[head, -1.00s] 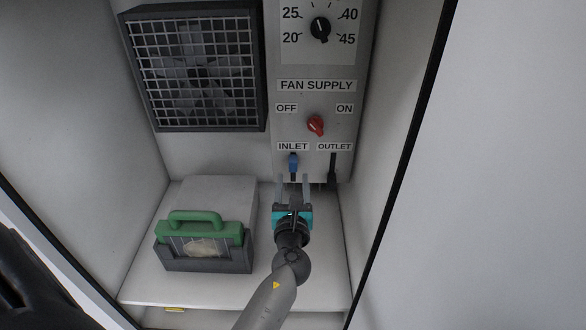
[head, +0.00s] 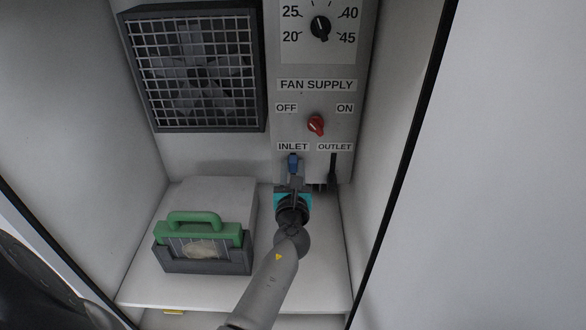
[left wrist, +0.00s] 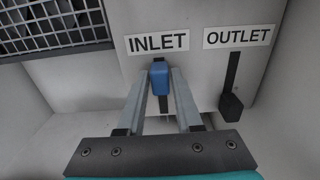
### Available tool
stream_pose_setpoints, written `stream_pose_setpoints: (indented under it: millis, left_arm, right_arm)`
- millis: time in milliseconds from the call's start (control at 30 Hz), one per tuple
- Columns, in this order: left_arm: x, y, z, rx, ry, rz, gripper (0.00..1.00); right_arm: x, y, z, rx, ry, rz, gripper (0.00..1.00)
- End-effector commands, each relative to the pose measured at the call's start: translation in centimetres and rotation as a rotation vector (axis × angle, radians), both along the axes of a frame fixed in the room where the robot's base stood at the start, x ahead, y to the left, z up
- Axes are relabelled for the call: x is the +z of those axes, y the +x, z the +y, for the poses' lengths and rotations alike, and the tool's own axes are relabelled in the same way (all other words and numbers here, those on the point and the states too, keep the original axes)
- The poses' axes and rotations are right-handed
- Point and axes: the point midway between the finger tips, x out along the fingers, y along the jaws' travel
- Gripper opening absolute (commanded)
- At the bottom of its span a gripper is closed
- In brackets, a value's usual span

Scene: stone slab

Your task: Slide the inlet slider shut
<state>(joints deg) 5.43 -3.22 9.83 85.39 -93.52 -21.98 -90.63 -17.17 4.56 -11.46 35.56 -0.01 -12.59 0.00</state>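The inlet slider has a blue knob (head: 293,163) under the INLET label, on the grey panel. In the left wrist view the knob (left wrist: 160,78) is at the upper end of its dark vertical slot, which shows below it. My left gripper (head: 294,178) reaches up to the knob from below. Its two grey fingers (left wrist: 161,85) lie on either side of the knob, close against it with no clear gap. The knob's lower back is partly hidden. My right gripper is not in view.
The outlet slider's black knob (left wrist: 231,106) sits low on its slot, close to the right. A red fan switch (head: 316,125) and a dial (head: 320,27) are above. A green-handled case (head: 200,235) stands on the shelf at left, below a fan grille (head: 195,70).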

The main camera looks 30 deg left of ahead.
Motion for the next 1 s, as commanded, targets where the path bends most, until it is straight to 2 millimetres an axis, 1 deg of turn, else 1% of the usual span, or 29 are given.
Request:
stream_pose_setpoints:
  millis: [33, 200, 267, 300, 1000]
  left_arm:
    - [0.0, -0.01, -0.01, 0.0, 0.0, 0.0, 0.27]
    - [-0.01, -0.02, -0.01, 0.0, 0.0, 0.0, 0.08]
    - [-0.01, -0.03, -0.02, 0.0, 0.0, 0.0, 0.01]
    - [-0.01, -0.03, -0.02, 0.0, 0.0, 0.0, 0.0]
    - [-0.01, -0.02, -0.03, 0.0, 0.0, 0.0, 0.0]
  right_arm:
    - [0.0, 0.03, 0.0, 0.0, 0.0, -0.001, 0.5]
    - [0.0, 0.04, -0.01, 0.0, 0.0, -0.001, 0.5]
    - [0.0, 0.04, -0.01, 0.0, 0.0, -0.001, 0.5]
    - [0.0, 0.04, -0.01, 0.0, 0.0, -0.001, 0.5]
    - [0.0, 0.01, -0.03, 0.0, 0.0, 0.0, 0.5]
